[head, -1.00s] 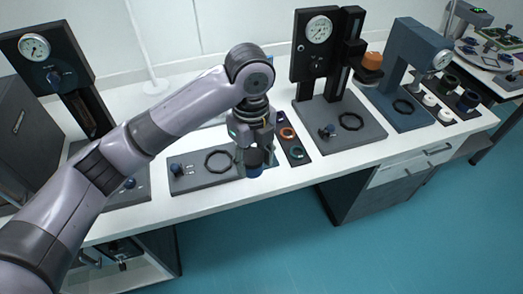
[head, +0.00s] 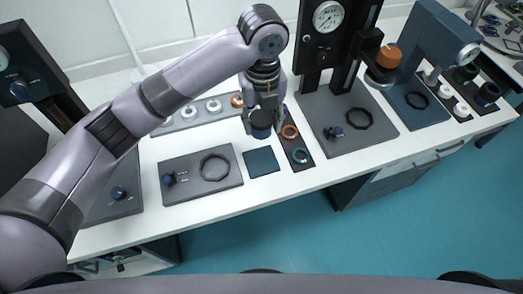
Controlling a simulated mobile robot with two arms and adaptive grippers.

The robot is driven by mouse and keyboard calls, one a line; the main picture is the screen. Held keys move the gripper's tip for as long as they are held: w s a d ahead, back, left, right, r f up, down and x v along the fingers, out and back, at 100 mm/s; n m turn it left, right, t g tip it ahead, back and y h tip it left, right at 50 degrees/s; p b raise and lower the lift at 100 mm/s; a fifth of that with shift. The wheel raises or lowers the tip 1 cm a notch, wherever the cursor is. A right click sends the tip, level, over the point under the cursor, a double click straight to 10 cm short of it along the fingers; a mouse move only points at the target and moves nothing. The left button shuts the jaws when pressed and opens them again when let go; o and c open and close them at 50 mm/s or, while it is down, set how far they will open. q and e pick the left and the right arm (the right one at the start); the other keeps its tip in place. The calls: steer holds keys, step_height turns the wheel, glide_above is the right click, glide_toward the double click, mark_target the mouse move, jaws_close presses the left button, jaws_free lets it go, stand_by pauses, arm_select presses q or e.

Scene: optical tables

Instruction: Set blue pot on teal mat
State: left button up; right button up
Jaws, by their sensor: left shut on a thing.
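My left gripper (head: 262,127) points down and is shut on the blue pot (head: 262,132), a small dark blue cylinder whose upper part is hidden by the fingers. The teal mat (head: 262,163) is a flat, dark teal square on the white table, fully in view and bare. The pot shows just beyond the mat's far edge in the head view, and seems held above the table. I cannot tell its exact height. My right gripper is not in view.
A grey plate (head: 200,187) with a black ring and knob lies left of the mat. A dark tray (head: 305,166) with coloured rings lies close on its right. A tall gauge stand (head: 318,60) rises farther right. A strip of white table (head: 270,184) in front is clear.

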arm_select(q)
step_height(320, 180, down, 10)
steer(key=shift+w+f+p, duration=0.1)
steer(key=shift+p, duration=0.7)
steer(key=shift+f, duration=0.35)
step_height(320, 180, down, 2)
steer(key=shift+f+p, duration=0.25)
steer(key=shift+p, duration=0.05)
steer(key=shift+f, duration=0.55)
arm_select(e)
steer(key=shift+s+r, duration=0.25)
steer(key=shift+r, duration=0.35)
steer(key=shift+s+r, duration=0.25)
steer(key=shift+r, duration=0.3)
arm_select(q)
steer(key=o, duration=1.2)
steer(key=shift+f, duration=0.1)
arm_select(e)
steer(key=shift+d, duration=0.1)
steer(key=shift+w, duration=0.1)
